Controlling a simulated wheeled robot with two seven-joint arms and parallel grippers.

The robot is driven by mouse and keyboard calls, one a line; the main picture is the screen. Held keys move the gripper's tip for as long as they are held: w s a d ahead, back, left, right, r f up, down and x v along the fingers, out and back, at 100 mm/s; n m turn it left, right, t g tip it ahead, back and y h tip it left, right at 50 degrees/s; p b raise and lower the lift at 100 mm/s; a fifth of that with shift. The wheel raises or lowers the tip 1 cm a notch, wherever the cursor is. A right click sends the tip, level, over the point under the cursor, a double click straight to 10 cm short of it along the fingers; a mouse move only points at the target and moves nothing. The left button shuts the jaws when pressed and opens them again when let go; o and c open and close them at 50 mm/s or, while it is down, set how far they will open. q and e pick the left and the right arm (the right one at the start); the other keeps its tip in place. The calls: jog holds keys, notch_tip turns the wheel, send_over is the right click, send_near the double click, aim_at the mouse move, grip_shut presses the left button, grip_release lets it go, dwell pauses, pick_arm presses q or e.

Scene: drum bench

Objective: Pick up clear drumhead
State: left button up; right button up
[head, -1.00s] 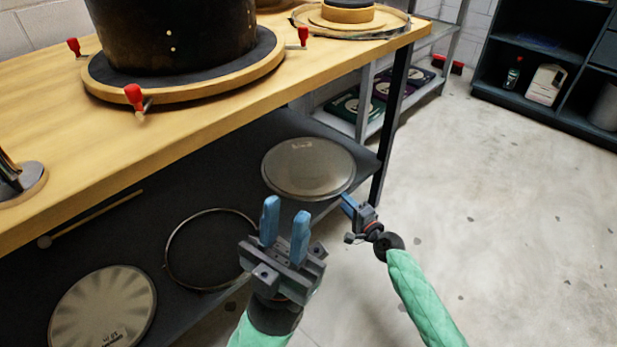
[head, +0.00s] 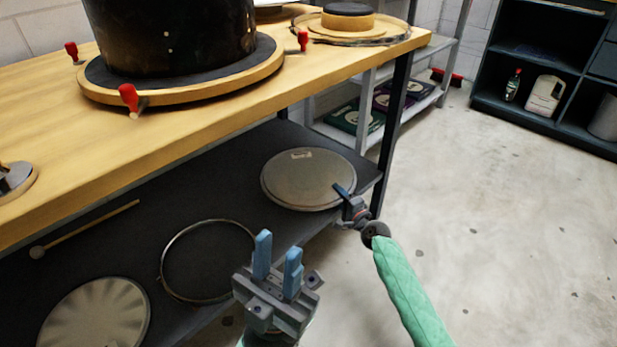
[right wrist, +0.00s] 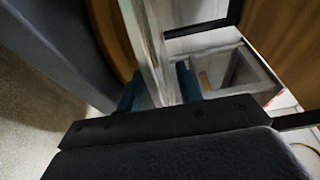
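A round, greyish, see-through drumhead (head: 305,175) with a small label near its far edge lies on the dark lower shelf, at the right end. My right gripper (head: 345,192) is at its right front edge, one blue finger showing over the rim. In the right wrist view the drumhead's pale, glassy edge (right wrist: 160,50) runs between the two blue fingers of the right gripper (right wrist: 160,90). Whether both fingers press on it is unclear. My left gripper (head: 277,260) is open and empty in front of the shelf, fingers pointing up.
A thin hoop (head: 167,270) and a pale drumhead (head: 95,318) lie further left on the shelf (head: 110,240), near a mallet (head: 85,228). The wooden benchtop (head: 210,110) above carries a black drum (head: 170,40). A dark post (head: 393,130) stands right of the drumhead. Open floor lies right.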

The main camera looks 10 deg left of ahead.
grip_shut()
jog(key=shift+r, duration=0.15)
